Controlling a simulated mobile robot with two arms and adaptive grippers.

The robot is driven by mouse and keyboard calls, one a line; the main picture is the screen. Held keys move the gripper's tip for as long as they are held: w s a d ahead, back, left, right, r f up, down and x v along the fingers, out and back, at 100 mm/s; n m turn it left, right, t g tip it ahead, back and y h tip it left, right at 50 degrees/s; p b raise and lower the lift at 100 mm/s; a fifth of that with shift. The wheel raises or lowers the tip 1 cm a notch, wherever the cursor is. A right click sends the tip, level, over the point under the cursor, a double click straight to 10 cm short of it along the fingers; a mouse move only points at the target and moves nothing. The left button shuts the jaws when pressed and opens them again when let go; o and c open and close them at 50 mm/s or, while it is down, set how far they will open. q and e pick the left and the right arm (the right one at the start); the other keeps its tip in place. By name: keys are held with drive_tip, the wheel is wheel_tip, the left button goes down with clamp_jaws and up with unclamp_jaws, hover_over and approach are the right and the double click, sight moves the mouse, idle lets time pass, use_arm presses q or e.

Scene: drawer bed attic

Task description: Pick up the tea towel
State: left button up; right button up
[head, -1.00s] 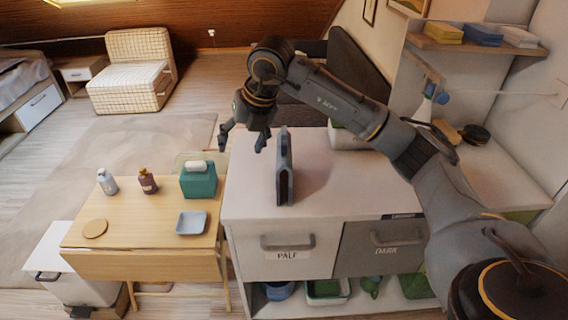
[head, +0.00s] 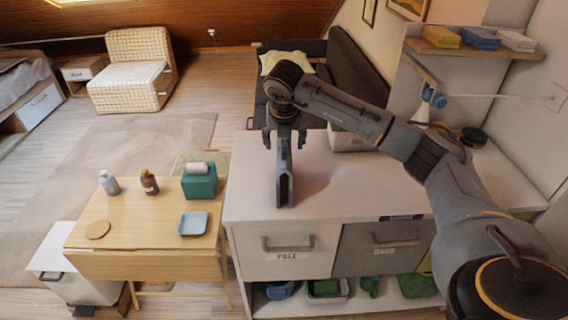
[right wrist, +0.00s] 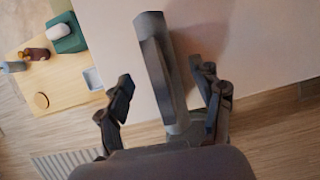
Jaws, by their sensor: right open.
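A slim dark grey upright object (head: 284,176) stands on the white counter top; it also shows in the right wrist view (right wrist: 162,75). I cannot tell whether it is the tea towel. My right gripper (head: 285,143) is open above its far end, pointing down. In the right wrist view the open fingers (right wrist: 166,98) lie on either side of it, with gaps visible. A pale yellow-green cloth (head: 283,58) lies on the dark seat behind the counter, partly hidden by my right arm. My left gripper is not in view.
The white counter (head: 330,185) has drawers marked PALE and DARK. A wooden table (head: 140,225) at left holds two bottles, a teal tissue box (head: 199,181) and a blue dish (head: 193,223).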

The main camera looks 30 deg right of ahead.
drive_tip(key=shift+p+x, duration=0.4)
drive_tip(key=shift+x, duration=1.45)
clamp_jaws()
drive_tip(key=shift+r, duration=0.2)
